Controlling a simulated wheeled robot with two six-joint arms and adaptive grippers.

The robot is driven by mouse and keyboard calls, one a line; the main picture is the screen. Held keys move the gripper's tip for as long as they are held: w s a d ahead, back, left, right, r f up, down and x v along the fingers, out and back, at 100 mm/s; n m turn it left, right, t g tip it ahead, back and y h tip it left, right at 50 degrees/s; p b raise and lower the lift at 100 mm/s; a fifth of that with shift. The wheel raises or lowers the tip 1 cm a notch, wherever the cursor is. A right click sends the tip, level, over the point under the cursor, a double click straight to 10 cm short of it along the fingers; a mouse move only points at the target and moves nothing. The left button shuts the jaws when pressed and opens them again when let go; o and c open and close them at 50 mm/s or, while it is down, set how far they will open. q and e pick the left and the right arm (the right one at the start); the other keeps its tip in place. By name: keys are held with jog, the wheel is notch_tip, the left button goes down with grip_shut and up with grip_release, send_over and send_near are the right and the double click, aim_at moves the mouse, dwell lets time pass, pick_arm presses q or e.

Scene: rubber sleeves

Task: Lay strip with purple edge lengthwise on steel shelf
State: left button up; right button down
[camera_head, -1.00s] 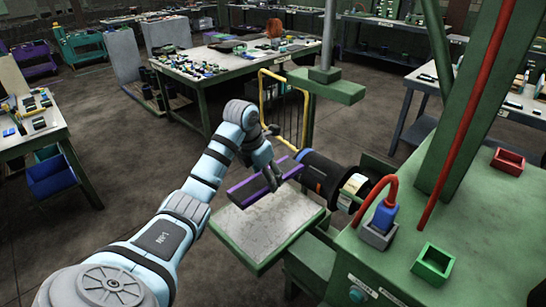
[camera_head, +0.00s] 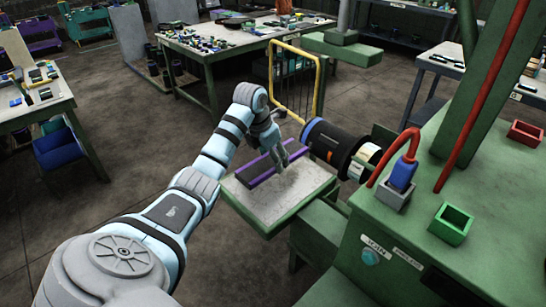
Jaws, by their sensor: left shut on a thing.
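The dark strip with a purple edge (camera_head: 262,170) is over the far left part of the steel shelf (camera_head: 290,194), a grey plate in a green frame. The strip runs slantwise, roughly along the shelf's far edge. I cannot tell whether it touches the plate or hangs just above it. My left gripper (camera_head: 282,165) reaches down over the shelf and is shut on the strip near its right end. The fingers hide a little of the strip. My right gripper is not in view.
A black cylinder with an orange mark (camera_head: 335,145) juts out close to the right of the gripper. A green machine top with a blue plug (camera_head: 402,174) and a green box (camera_head: 451,223) is at the right. A yellow rail (camera_head: 318,85) stands behind. The shelf's near part is bare.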

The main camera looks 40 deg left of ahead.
aim_at(278, 178)
pick_arm(q)
jog(key=shift+w+d+f, duration=0.1)
jog(key=shift+w+f, duration=0.1)
jog(key=shift+f, duration=0.25)
jog(key=shift+s+d+f+b, duration=0.1)
jog(key=shift+d+f+b, duration=0.15)
jog(key=shift+f, duration=0.4)
jog(key=shift+s+d+f+b, duration=0.1)
jog(key=shift+d+f+b, duration=0.1)
jog(key=shift+f+b, duration=0.35)
jog(key=shift+d+f+b, duration=0.15)
jog(key=shift+d+f, duration=0.05)
jog(key=shift+f, duration=0.55)
jog(key=o, duration=1.2)
jog(key=shift+o, duration=0.2)
jog(key=shift+r, duration=0.15)
jog(key=v, duration=0.7)
jog(key=shift+r, duration=0.15)
